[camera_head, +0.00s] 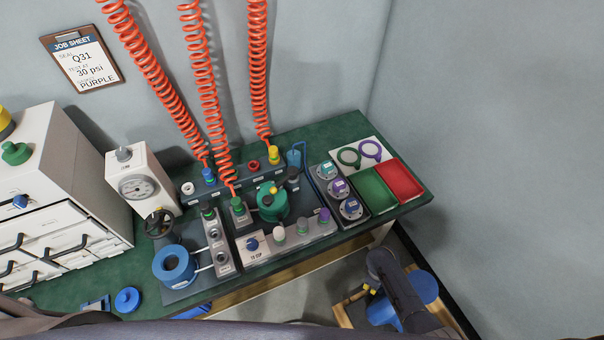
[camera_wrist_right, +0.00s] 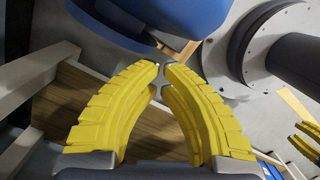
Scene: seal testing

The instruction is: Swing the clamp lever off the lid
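A round green vessel (camera_head: 273,206) stands at the middle of the bench fixture, with a small yellow part (camera_head: 271,188) on its top. I cannot clearly make out the clamp lever or how it lies on the lid at this size. A blue ring-shaped vessel (camera_head: 174,266) stands at the left, and a loose blue disc (camera_head: 128,300) lies near the bench's front edge. My right gripper (camera_wrist_right: 161,70) has yellow fingers with tips almost meeting and nothing between them. It is low at the right, away from the fixture.
A gauge box (camera_head: 140,185) and white drawers (camera_head: 62,200) stand at the left. Green (camera_head: 371,196) and red (camera_head: 401,183) trays and seal rings (camera_head: 349,156) are at the right. A wooden frame (camera_head: 345,311) is on the floor.

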